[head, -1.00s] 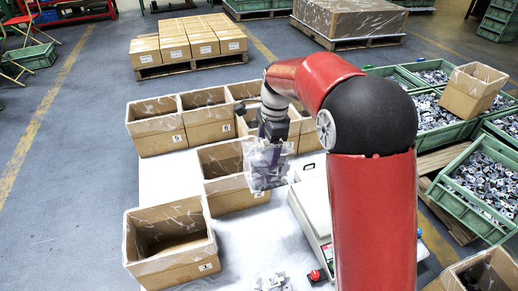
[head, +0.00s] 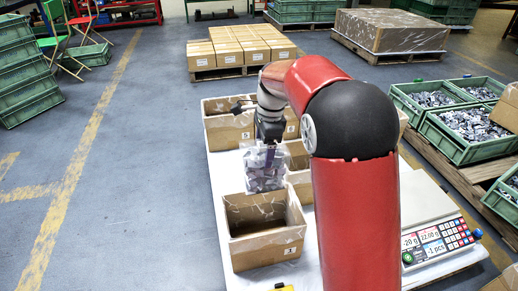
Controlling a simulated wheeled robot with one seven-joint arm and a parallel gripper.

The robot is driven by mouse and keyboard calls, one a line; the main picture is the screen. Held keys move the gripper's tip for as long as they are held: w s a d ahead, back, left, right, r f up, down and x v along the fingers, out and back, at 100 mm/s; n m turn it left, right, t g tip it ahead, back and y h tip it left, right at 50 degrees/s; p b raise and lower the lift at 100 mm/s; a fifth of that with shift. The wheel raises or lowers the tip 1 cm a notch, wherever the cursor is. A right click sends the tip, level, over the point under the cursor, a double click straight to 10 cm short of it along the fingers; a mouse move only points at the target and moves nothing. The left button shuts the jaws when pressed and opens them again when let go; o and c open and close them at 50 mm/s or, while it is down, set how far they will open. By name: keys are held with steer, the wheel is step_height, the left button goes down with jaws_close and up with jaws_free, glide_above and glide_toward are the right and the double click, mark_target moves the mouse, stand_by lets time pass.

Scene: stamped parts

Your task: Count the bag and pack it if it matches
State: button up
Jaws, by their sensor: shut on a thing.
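My gripper (head: 270,138) is shut on a clear bag of small metal parts (head: 265,173), which hangs below it. The bag hangs at the far rim of the open box labelled 1 (head: 262,252); I cannot tell whether it is over the opening. The counting scale (head: 425,250) is at the right, partly hidden by my arm. Its display (head: 432,240) seems to read -20 g, 22.08 g and -1 pcs. The box labelled 5 (head: 226,132) stands at the back left of the white table (head: 222,182).
More open boxes (head: 299,162) stand behind the bag, partly hidden by my arm. Green crates of parts (head: 470,135) are at the right. A yellow object (head: 283,288) shows at the bottom edge.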

mark_target(263, 173)
steer(key=shift+a+f, duration=0.1)
steer(key=shift+f, duration=0.45)
step_height(263, 173, down, 8)
steer(key=b, duration=0.3)
steer(key=shift+f+b, duration=0.4)
steer(key=shift+b, duration=0.15)
